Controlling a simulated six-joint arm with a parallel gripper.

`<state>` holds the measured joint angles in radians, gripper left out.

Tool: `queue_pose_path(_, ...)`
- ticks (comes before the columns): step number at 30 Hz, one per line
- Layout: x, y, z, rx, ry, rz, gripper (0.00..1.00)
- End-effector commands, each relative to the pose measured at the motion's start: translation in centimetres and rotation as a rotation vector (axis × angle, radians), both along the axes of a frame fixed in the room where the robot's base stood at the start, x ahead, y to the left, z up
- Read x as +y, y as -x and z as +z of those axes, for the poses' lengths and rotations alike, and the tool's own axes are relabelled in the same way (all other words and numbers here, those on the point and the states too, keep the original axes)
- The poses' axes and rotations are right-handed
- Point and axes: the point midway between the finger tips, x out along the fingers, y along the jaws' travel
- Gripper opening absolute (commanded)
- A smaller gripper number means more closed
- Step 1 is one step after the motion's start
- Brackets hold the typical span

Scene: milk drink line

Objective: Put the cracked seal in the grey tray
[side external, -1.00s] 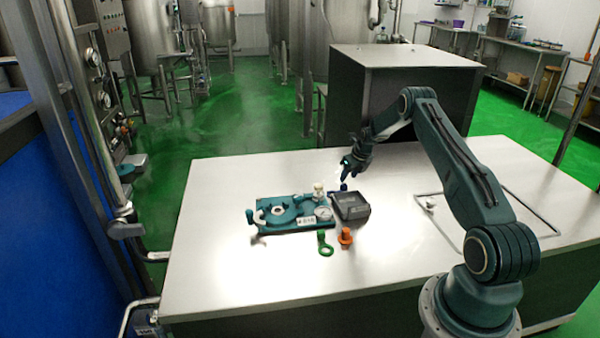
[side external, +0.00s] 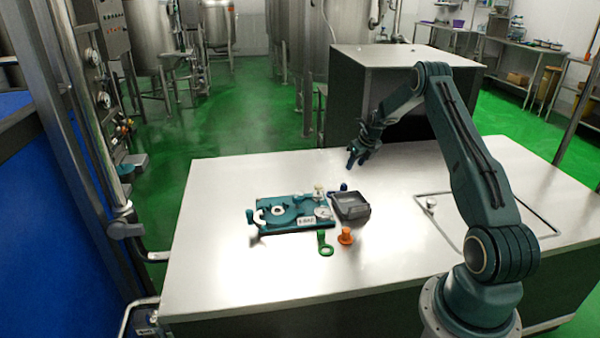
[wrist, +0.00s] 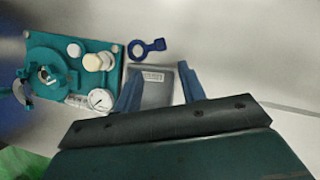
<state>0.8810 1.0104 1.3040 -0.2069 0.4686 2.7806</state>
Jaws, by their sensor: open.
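A teal fixture (side external: 265,223) stands on the steel table, with a round housing on its left. A pale ring (side external: 278,211) shows in this housing, which also shows in the wrist view (wrist: 48,72). I cannot make out a crack, or tell whether this ring is the seal. The grey tray (side external: 350,207) stands just right of the fixture. In the wrist view the grey tray (wrist: 158,93) shows a label and no clear loose seal. My gripper (side external: 354,164) is open and empty above the table behind the tray. Its two fingers (wrist: 160,90) are spread in the wrist view.
A blue ring-ended piece (wrist: 147,47) lies beside the fixture and tray. A green ring-ended piece (side external: 325,244) and an orange piece (side external: 345,236) lie in front. A gauge (wrist: 100,99) and pale knob (wrist: 92,62) rise from the fixture. The table's left front is clear.

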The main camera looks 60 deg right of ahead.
Motion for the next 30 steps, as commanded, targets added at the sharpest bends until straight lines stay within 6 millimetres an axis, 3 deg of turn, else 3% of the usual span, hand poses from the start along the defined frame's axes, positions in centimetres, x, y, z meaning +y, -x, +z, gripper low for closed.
queue_pose_path(9, 0.1, -0.1, 0.1, 0.000, 0.002, 0.004, 0.40)
queue_pose_path(14, 0.9, -0.6, 1.4, 0.005, 0.022, 0.056, 0.40)
queue_pose_path(20, 3.9, -1.8, 5.5, 0.028, 0.095, 0.247, 0.40)
queue_pose_path(30, 13.4, -2.8, 15.4, 0.092, 0.293, 0.770, 0.40)
